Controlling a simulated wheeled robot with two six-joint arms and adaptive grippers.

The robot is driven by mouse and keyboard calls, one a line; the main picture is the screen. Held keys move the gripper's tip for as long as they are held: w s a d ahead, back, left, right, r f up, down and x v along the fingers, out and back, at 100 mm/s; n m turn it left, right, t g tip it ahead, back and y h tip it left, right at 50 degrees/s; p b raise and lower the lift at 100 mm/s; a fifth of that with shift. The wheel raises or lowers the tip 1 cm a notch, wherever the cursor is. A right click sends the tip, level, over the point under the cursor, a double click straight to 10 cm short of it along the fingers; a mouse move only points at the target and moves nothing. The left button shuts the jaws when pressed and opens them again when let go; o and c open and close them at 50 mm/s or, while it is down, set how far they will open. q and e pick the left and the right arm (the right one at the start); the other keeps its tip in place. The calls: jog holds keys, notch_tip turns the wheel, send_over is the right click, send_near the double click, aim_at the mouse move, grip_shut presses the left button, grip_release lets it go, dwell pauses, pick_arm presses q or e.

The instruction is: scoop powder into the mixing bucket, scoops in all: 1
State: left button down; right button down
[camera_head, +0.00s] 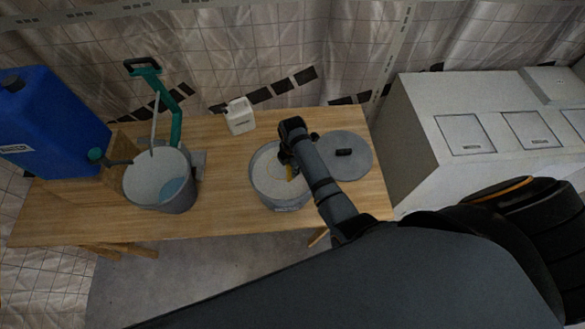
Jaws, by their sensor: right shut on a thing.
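The mixing bucket (178,202) is a grey pail on the left part of the wooden table, with pale content and a bluish patch inside. A teal mixer stand (175,120) rises behind it, and a thin rod slants down to the bucket. The powder bucket (283,204) is a grey pail right of the table's middle, holding pale powder (266,168). My right gripper (290,160) is over the powder bucket, shut on a scoop, of which only a small yellow part (290,174) shows. The arm hides the rest of the scoop. My left gripper is not in view.
A round grey lid (362,148) with a dark handle lies right of the powder bucket. A white jug (240,117) stands at the back edge. A blue canister (55,125) is at the far left. The table (225,205) is clear between the two buckets. White cabinets (440,165) stand right.

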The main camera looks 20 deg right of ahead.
jog(key=shift+r, duration=0.15)
notch_tip(320, 180, up, 16)
jog(key=p, duration=0.5)
dwell(0.5)
dwell(0.3)
